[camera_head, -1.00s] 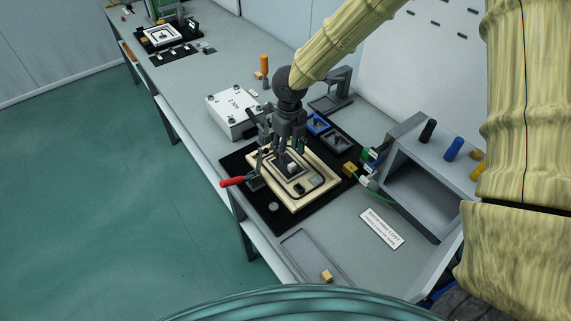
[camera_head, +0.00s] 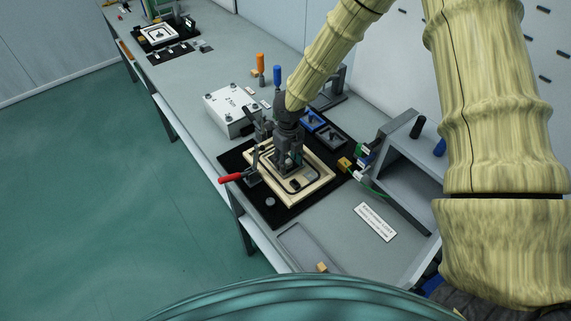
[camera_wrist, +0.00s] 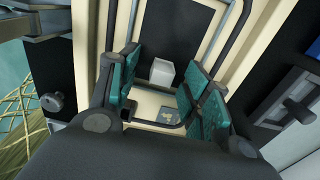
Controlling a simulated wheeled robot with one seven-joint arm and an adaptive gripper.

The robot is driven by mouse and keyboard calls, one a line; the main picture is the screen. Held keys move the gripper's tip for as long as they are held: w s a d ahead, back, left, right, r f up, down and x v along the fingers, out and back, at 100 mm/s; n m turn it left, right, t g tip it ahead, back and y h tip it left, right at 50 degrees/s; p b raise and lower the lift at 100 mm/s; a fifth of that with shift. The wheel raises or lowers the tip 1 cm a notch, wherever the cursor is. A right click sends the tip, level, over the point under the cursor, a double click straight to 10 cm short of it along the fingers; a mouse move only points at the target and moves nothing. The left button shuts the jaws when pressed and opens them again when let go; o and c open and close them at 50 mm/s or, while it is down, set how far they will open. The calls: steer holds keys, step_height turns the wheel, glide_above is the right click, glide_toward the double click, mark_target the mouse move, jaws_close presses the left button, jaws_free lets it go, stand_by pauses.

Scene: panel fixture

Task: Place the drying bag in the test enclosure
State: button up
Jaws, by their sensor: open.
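The test enclosure is a cream, open frame (camera_head: 313,199) with a black seal line, lying on a black mat. My gripper (camera_head: 288,168) points down into it, close above its floor. In the wrist view, a small white block-like thing, which looks like the drying bag (camera_wrist: 161,72), is inside the enclosure (camera_wrist: 199,17). It lies between and slightly beyond the teal finger pads of my gripper (camera_wrist: 161,92), with gaps on both sides. The gripper is open and holds nothing. In the head view the gripper hides the white thing.
A red-handled clamp (camera_head: 231,177) stands at the enclosure's left. A white box with knobs (camera_head: 229,110) is behind it. A shallow grey tray (camera_head: 308,251) lies at the front.

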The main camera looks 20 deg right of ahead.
steer(key=shift+c, duration=0.2)
steer(key=c, duration=0.8)
